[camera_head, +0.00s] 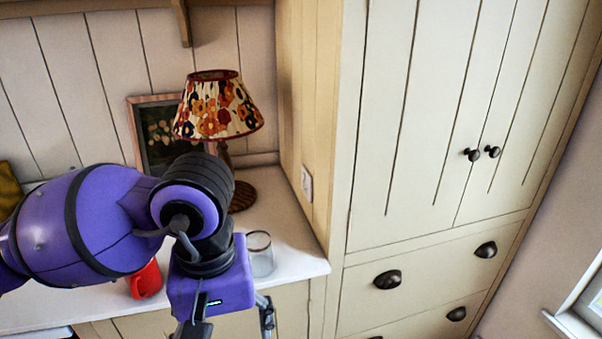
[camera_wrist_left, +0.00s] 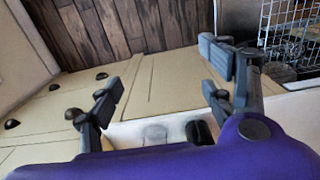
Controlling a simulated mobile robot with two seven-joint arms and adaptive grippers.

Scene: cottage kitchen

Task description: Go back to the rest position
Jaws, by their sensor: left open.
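My left gripper (camera_head: 230,322) hangs from the purple arm that comes in from the left, in front of the counter edge, pointing down. Its fingertips are partly cut off by the bottom of the head view. In the left wrist view my left gripper (camera_wrist_left: 160,88) has its fingers spread wide with nothing between them. Beyond them are cream cabinet fronts and the dark wood floor (camera_wrist_left: 130,30). My right gripper is not in view.
A red mug (camera_head: 147,282) and a clear glass (camera_head: 262,262) stand on the white counter (camera_head: 288,232) near the arm. A floral lamp (camera_head: 218,108) and a framed picture (camera_head: 160,150) stand behind. A tall cream cupboard (camera_head: 400,130) rises at right. A wire rack (camera_wrist_left: 292,35) shows in the wrist view.

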